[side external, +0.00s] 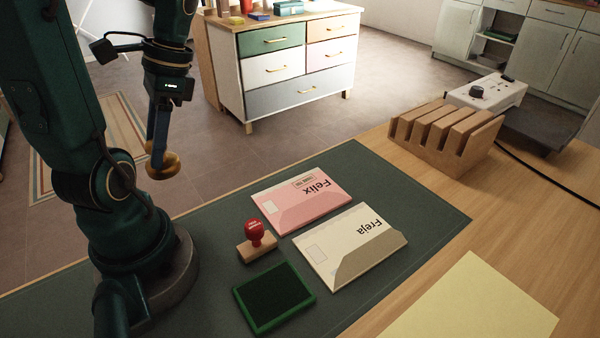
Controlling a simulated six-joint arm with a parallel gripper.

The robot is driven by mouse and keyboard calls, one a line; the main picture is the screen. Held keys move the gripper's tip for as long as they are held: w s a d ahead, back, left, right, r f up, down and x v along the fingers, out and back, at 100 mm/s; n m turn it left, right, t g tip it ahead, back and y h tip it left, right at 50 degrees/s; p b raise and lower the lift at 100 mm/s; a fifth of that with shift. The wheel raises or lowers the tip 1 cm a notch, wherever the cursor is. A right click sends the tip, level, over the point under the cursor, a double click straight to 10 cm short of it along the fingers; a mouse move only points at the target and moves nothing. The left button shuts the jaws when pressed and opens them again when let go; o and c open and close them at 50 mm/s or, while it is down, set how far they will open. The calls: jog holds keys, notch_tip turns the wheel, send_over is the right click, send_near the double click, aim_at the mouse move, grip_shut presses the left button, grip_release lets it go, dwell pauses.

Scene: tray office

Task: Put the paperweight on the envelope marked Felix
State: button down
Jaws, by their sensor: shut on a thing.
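My gripper (160,150) is at the left, pointing down and raised, shut on a round brass-coloured paperweight (163,166). The paperweight hangs to the left of the envelopes, apart from them. The pink envelope marked Felix (285,203) lies flat on the dark green mat, its writing upside down in this view. A cream envelope marked Freja (335,255) lies in front of it to the right. Nothing rests on either envelope. The gripper's fingertips are partly hidden at the paperweight.
A red-handled stamp (256,235) stands left of the envelopes, with a green ink pad (273,298) in front. A slotted wooden holder (446,137) and a white device (487,92) stand at the back right. Yellow paper (470,305) lies front right. The mat (400,195) has bare room at right.

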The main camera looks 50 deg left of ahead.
jog(key=shift+w+a+r+m+y, duration=0.15)
jog(key=shift+a+m+y, duration=0.15)
jog(key=shift+a+m, duration=0.3)
jog(key=w+a+m+y, duration=0.2)
jog(key=w+m, duration=0.1)
jog(key=m, duration=0.2)
jog(key=m+t+y, duration=0.2)
jog(key=m+t, duration=0.2)
jog(key=m, duration=0.7)
send_over(295, 190)
jog(key=d, duration=0.2)
notch_tip(295, 190, down, 6)
jog(key=shift+s+r, duration=0.1)
jog(key=shift+r, duration=0.1)
jog(key=shift+d+f, duration=0.1)
jog(key=shift+f, duration=2)
jog(key=shift+c, duration=2.3)
grip_release()
jog(key=shift+f, duration=0.1)
